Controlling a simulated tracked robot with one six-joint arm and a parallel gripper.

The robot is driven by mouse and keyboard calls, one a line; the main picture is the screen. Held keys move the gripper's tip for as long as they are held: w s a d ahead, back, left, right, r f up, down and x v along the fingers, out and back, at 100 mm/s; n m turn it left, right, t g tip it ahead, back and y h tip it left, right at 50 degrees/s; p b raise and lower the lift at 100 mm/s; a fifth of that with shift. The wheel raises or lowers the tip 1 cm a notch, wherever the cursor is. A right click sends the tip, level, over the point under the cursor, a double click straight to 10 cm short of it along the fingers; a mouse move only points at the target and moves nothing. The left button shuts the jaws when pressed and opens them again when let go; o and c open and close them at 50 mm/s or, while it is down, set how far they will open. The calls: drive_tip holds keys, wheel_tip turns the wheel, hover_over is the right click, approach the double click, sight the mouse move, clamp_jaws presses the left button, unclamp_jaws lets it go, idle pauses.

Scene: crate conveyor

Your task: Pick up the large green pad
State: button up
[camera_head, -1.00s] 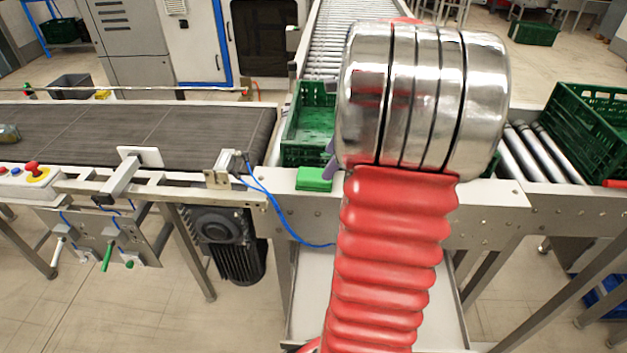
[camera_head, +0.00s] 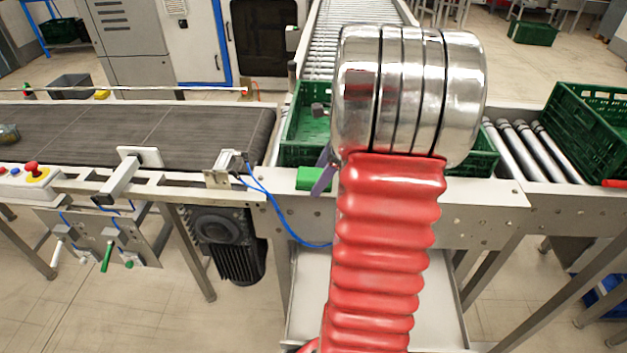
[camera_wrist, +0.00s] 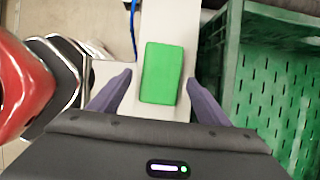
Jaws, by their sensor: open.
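The large green pad (camera_wrist: 162,72) is a bright green block lying flat on the pale metal edge of the conveyor frame. In the wrist view it lies between and slightly beyond the two purple-grey fingers of my gripper (camera_wrist: 156,98), with a gap on each side. My gripper is open and empty. In the head view the pad (camera_head: 310,178) shows left of my red arm, partly covered by a finger of my gripper (camera_head: 324,170). Most of my gripper is hidden behind the arm there.
A green crate (camera_head: 291,153) stands on the rollers just behind the pad; its wall (camera_wrist: 229,60) is close to the right finger in the wrist view. A dark conveyor belt (camera_head: 130,130) runs on the left. Another green crate (camera_head: 590,130) stands at far right.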

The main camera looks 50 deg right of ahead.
drive_tip(key=shift+f, duration=0.2)
idle(0.4)
drive_tip(key=c, duration=1.1)
drive_tip(key=shift+r, duration=0.2)
drive_tip(key=shift+c, duration=0.2)
wheel_tip(320, 180, up, 10)
drive_tip(key=shift+f, duration=0.15)
